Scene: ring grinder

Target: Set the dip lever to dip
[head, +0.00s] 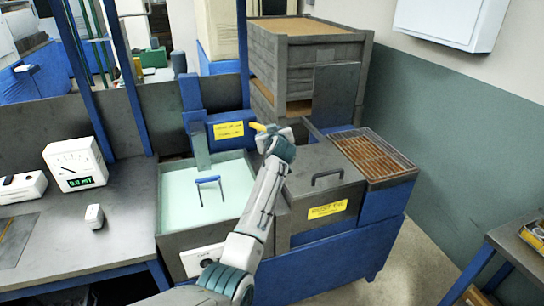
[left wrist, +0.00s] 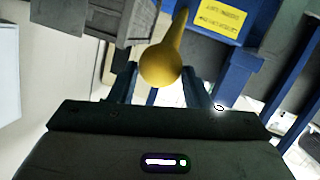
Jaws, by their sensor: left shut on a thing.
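The dip lever (head: 257,126) is a yellow handle on the right side of a blue box (head: 206,133) with a yellow label, behind the pale green tank (head: 178,195). In the left wrist view the lever's round yellow end (left wrist: 162,66) sits between my fingers, and its thin part leads up toward the labelled box (left wrist: 255,20). My left gripper (head: 265,134) is at the lever and shut on it; it also shows in the left wrist view (left wrist: 160,82). In the head view the gripper hides part of the lever. My right gripper is not in view.
A dark lidded box (head: 325,165) with a handle and a rusty grate (head: 372,153) stand right of my arm. A blue wire handle (head: 208,181) shows at the tank. A white meter (head: 76,163) stands on the left bench. A grey slatted cabinet (head: 305,60) rises behind.

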